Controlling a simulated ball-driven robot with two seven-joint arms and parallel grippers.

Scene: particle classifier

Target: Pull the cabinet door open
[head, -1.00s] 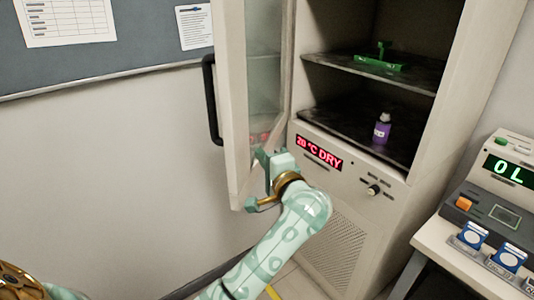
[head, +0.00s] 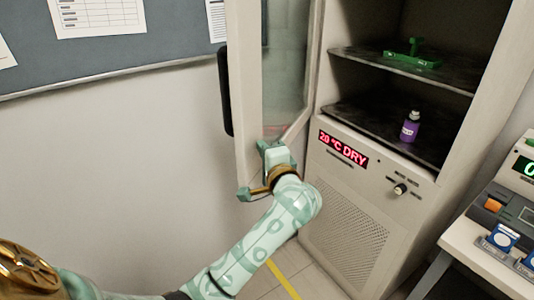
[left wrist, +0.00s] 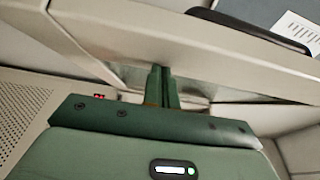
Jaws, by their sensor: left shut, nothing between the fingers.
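The cabinet (head: 350,215) has a beige body with a glass-panelled door (head: 245,120) swung wide open to the left. The door's black handle (head: 224,92) is on its outer side, apart from my gripper. My left gripper (head: 270,152) is at the lower part of the door, on its inner side, with its fingers shut and empty. In the left wrist view the shut fingers (left wrist: 161,85) point toward the door's edge and glass; whether they touch it I cannot tell. My right gripper is out of view.
Inside the cabinet, a green object (head: 412,58) sits on the upper shelf and a purple bottle (head: 410,127) on the lower one. A red display (head: 343,148) and a knob (head: 400,189) are below. A bench with an instrument (head: 505,205) stands at right.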

